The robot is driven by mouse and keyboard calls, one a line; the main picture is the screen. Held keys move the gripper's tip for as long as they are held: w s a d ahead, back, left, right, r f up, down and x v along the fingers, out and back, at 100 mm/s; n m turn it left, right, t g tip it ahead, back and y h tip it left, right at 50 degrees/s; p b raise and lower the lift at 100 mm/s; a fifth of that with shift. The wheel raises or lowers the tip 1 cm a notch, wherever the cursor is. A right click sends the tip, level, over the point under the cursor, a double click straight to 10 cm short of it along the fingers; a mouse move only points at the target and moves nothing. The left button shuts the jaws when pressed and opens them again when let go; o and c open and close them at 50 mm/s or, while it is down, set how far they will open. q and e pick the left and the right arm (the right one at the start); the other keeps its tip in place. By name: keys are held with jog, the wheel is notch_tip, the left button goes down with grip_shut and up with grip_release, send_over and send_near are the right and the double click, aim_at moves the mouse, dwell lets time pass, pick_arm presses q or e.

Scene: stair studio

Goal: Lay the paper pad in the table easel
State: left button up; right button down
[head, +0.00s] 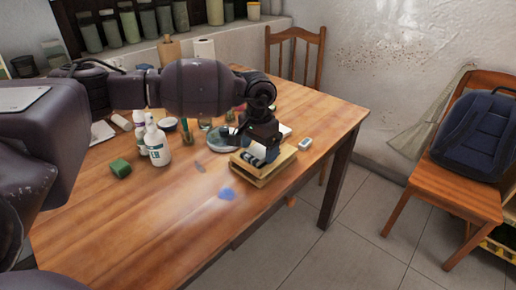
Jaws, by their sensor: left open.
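The table easel (279,169), a low light-wooden frame, stands near the right end of the wooden table. My left arm reaches across from the left, and my left gripper (261,158) points down over the easel, its fingers apart. Something pale shows around the fingertips; I cannot tell whether it is the pad or part of the gripper. A white flat edge shows just behind the gripper and may be the paper pad, mostly hidden. Whether the pad touches the easel cannot be seen. My right gripper is out of view.
White bottles (156,144), a green block (120,168) and a grey dish (222,140) stand left of the easel. A small white device (305,144) lies to its right. The table's front is mostly clear. A chair with a blue backpack (478,135) stands at right.

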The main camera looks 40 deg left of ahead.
aim_at(258, 152)
pick_arm(q)
notch_tip(258, 152, up, 12)
jog(key=p, duration=0.2)
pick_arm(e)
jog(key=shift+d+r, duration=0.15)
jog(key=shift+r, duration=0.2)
pick_arm(q)
jog(key=shift+f, duration=0.1)
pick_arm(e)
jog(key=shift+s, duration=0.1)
